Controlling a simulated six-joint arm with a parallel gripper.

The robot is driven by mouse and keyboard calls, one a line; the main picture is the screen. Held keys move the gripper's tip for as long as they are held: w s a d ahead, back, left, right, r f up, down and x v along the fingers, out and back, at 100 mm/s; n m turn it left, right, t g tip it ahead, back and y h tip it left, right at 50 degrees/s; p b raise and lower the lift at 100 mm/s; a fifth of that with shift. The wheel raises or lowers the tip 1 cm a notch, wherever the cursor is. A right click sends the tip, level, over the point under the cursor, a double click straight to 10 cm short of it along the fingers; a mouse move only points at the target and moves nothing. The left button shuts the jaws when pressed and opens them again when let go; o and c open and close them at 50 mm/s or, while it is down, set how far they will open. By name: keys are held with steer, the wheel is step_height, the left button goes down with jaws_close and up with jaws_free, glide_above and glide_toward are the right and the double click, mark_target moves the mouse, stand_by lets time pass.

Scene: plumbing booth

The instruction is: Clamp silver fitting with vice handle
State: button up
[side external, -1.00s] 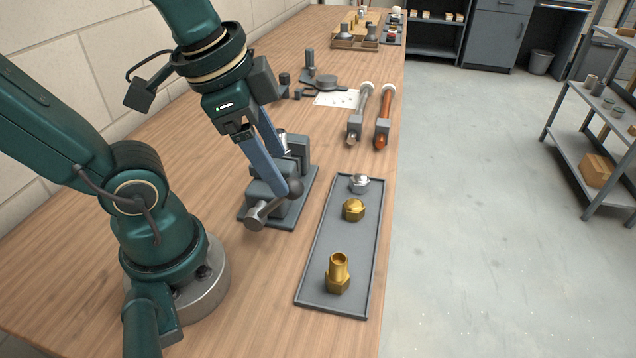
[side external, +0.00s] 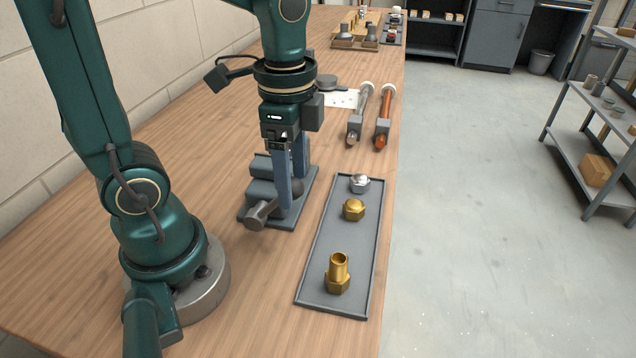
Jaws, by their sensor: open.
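The grey vice (side external: 262,187) stands on a flat base plate on the bench. Its handle (side external: 261,214) is a dark bar at the front, with a thick near end and a round knob at the right. My gripper (side external: 292,191) points straight down over the right side of the vice. Its two blue fingers are apart, the nearer one in front of the vice body near the knob. I cannot tell whether they touch the handle. The fingers hide much of the vice jaws, so any fitting between them is not visible. A silver hex fitting (side external: 359,184) sits at the far end of the tray.
The grey tray (side external: 335,235) right of the vice also holds a brass cap (side external: 353,210) and a brass fitting (side external: 338,275). Two pipes, one silver (side external: 359,110) and one copper (side external: 386,112), lie behind it. Bare bench shows between vice and tray.

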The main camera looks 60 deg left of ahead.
steer(key=shift+f, duration=0.3)
jaws_close()
stand_by(1.3)
